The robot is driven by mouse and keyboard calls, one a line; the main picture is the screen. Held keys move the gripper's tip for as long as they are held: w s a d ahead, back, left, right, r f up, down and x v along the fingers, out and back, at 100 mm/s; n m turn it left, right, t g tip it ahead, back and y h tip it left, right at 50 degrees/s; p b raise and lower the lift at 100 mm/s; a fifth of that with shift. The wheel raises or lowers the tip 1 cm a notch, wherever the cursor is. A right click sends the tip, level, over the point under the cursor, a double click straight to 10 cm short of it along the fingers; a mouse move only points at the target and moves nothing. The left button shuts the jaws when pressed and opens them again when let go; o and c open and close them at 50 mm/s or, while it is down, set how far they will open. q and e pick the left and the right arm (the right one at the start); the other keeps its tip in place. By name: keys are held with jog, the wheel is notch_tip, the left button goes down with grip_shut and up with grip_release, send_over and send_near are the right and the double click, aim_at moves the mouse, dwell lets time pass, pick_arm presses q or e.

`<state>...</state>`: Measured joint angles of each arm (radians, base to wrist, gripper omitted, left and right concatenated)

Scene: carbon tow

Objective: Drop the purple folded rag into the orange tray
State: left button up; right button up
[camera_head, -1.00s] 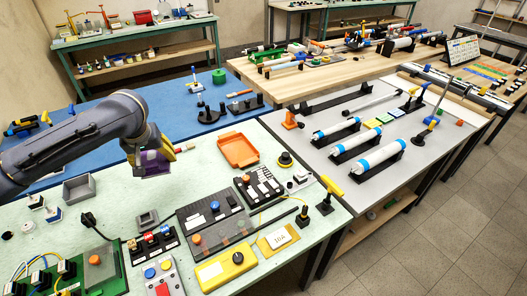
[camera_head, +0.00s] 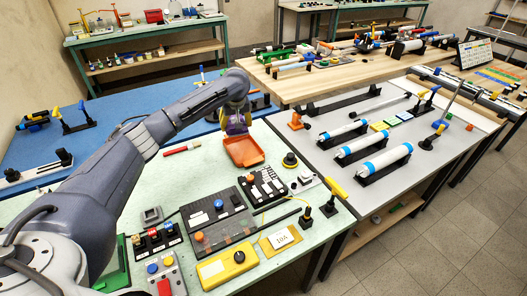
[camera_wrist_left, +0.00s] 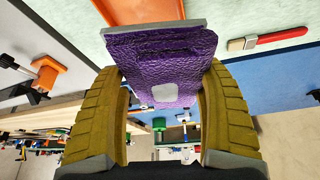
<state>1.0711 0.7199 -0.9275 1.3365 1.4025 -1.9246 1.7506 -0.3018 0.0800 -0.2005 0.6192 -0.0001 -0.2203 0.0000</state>
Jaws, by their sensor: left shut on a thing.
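The purple folded rag (camera_wrist_left: 165,65) is held between the two yellow fingers of my left gripper (camera_wrist_left: 165,110) in the left wrist view. In the head view, my left gripper (camera_head: 236,126) is above the far edge of the orange tray (camera_head: 245,153), and only a little purple shows between its fingers. The tray looks empty where I can see into it. Its orange edge (camera_wrist_left: 138,10) also shows beyond the rag in the left wrist view. My right gripper is not in view.
A red-handled brush (camera_head: 182,149) lies left of the tray. The pale green tabletop is clear just left of the tray.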

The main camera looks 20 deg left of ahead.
pick_arm(q)
jog(key=shift+w+d+f, duration=0.2)
jog(key=shift+w+f, duration=0.15)
jog(key=shift+f, duration=2.85)
jog(key=o, duration=1.2)
jog(key=v, duration=1.2)
